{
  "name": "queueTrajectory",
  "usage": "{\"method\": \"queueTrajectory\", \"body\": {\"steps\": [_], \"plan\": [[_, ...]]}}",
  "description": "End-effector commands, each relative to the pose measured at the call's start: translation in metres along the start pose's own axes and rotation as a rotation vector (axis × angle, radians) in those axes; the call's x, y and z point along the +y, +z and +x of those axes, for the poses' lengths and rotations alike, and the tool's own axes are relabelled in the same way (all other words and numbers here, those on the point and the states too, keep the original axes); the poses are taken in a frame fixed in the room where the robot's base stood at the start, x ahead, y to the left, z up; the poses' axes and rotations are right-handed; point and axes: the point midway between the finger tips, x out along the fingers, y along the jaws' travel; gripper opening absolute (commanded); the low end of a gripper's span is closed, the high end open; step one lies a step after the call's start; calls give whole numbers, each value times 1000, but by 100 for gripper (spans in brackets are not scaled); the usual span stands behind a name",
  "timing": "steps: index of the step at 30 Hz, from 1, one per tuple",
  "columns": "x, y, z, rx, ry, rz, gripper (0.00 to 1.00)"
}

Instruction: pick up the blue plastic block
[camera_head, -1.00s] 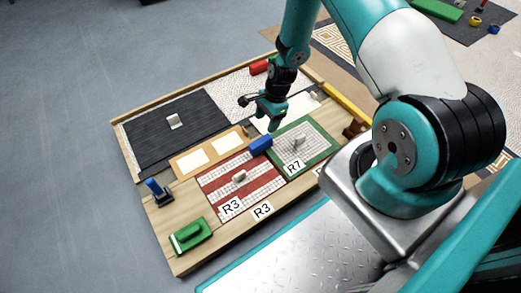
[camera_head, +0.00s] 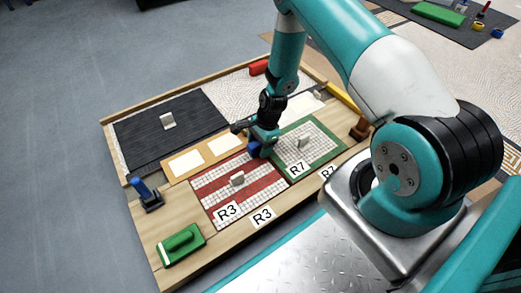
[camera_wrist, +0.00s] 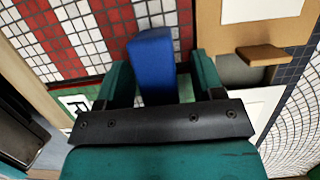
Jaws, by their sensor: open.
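The blue plastic block (camera_head: 255,149) lies at the border between the red-and-white mosaic panel (camera_head: 215,187) and the green-framed panel (camera_head: 327,150). In the head view it is partly hidden by my gripper (camera_head: 262,140), which is low over it. In the wrist view the block (camera_wrist: 152,62) reaches between the two teal fingers of my gripper (camera_wrist: 160,80). The fingers are open, one on either side of the block, with a visible gap at the right finger. Its near end is hidden behind the black gripper bar.
A red cylinder (camera_head: 259,68) lies at the back. Small grey handles (camera_head: 236,179) stand on the panels. A dark ribbed panel (camera_head: 190,125) is at the back left.

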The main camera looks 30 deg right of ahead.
Motion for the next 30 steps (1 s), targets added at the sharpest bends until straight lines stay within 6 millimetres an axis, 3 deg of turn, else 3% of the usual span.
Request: {"method": "queueTrajectory", "body": {"steps": [6, 13, 23, 30], "plan": [[0, 0, 0, 0, -1, 0, 59], [0, 0, 0, 0, 0, 0, 7], [0, 1, -4, 0, -1, 0, 8], [-1, 9, -33, 0, -2, 0, 8]]}}
